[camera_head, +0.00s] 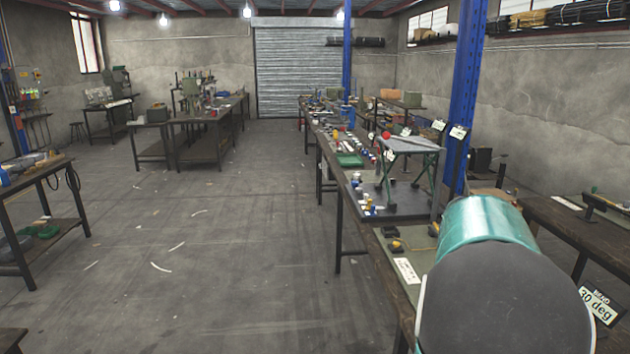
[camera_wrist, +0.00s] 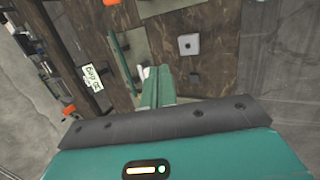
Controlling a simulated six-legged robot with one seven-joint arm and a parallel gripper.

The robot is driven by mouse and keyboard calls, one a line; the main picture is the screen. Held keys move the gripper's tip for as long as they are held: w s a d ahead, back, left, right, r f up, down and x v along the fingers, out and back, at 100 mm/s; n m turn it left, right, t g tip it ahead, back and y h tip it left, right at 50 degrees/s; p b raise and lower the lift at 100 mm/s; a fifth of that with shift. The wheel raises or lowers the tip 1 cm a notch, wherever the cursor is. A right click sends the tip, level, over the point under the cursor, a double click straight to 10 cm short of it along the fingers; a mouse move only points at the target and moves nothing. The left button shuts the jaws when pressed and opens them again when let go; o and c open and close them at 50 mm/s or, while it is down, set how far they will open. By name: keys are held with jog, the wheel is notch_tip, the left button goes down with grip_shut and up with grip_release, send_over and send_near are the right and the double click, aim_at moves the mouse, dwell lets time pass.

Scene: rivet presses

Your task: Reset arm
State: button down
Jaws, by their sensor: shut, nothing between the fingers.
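My gripper (camera_wrist: 158,88) shows in the wrist view as green fingers shut together with nothing between them. It points toward a dark brown bench (camera_wrist: 205,60) and appears apart from it. In the head view my arm, teal and dark grey, fills the lower right, and the gripper is not visible there. A sign reading "30 deg" (camera_head: 598,305) stands at the lower right of the head view; a similar white sign (camera_wrist: 92,77) is on the left in the wrist view.
A long workbench (camera_head: 345,187) with many small parts runs away from me beside a blue post (camera_head: 463,100). A green-legged stand (camera_head: 410,145) is on it. Another bench (camera_head: 40,180) stands at the left.

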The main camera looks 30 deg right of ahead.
jog(key=w+a+r+n+t+y, duration=0.1)
jog(key=w+a+t, duration=0.25)
jog(key=a, duration=0.85)
jog(key=w+a+r+n+t, duration=0.2)
jog(key=w+a, duration=0.2)
jog(key=a, duration=0.8)
jog(key=s+a+n+t+y, duration=0.1)
jog(key=s+a+t, duration=0.1)
jog(key=a, duration=0.8)
jog(key=s+a+f+n+t+y, duration=0.1)
jog(key=s+a+y, duration=0.1)
jog(key=a, duration=0.8)
jog(key=shift+s+f+t, duration=0.3)
jog(key=shift+s+t, duration=0.05)
jog(key=shift+s, duration=0.15)
jog(key=shift+d, duration=0.1)
